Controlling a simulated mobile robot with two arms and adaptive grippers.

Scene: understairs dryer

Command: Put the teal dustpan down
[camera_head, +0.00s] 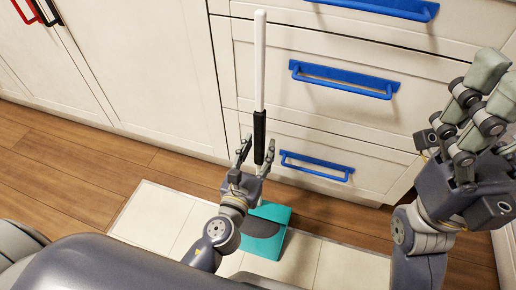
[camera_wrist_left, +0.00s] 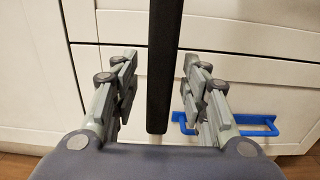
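The teal dustpan (camera_head: 270,246) shows low in the head view, over pale tiles, partly hidden by my left arm. A long upright handle, white above and black below (camera_head: 259,128), rises above it. My left gripper hides whether handle and pan join. My left gripper (camera_head: 254,152) has one finger on each side of the black section. In the left wrist view the black section (camera_wrist_left: 163,70) stands between the spread fingers (camera_wrist_left: 160,90), with gaps visible on both sides. My right gripper (camera_head: 494,84) is raised at the right; its finger opening is unclear.
White drawers with blue handles (camera_head: 343,80) stand close behind the handle. White cupboard doors (camera_head: 145,60) with red and black handles are at the left. Pale tiles (camera_head: 155,213) lie on the wooden floor (camera_head: 70,160), which is clear at the left.

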